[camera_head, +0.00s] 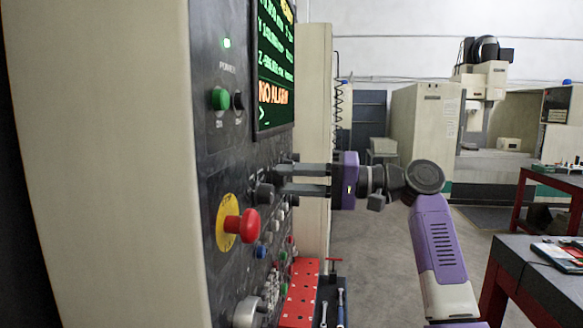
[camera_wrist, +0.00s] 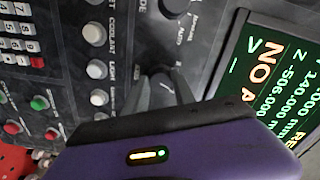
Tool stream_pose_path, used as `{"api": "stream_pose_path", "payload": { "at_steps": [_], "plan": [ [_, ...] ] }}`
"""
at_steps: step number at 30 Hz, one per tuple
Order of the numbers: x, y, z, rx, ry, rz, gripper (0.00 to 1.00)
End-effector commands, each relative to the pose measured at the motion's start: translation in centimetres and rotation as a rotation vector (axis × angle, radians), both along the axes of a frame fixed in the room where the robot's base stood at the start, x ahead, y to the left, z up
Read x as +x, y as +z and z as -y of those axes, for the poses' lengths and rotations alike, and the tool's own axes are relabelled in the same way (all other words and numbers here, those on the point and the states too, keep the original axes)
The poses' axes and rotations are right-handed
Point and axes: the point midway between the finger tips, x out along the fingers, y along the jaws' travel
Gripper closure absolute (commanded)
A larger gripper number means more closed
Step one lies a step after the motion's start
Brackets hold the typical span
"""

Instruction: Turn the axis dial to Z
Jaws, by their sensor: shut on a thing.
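The axis dial (camera_wrist: 161,82) is a black round knob on the dark control panel, between my two fingers in the wrist view. My gripper (camera_wrist: 163,92) is shut on it, one finger on each side. The dial's lower part is hidden by the fingers and the purple gripper body, and its markings are too small or covered to read. In the head view my gripper (camera_head: 279,179) reaches in level from the right with its fingertips at the panel; the dial is mostly hidden there.
The mode knob (camera_wrist: 173,5) sits close beside the dial. White coolant and light buttons (camera_wrist: 97,70) and a keypad (camera_wrist: 20,40) are near. The screen (camera_head: 275,65) is above, reading NO ALARM. A red emergency stop (camera_head: 248,225) juts out below left.

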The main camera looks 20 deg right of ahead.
Motion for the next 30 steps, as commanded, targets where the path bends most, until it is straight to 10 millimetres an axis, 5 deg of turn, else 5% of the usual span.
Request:
{"api": "stream_pose_path", "payload": {
  "at_steps": [15,30],
  "plan": [
    [0.06,0.09,0.08,0.170,-0.004,-0.290,1.00],
    [0.08,0.01,0.17,0.200,-0.005,-0.344,1.00]
  ]
}}
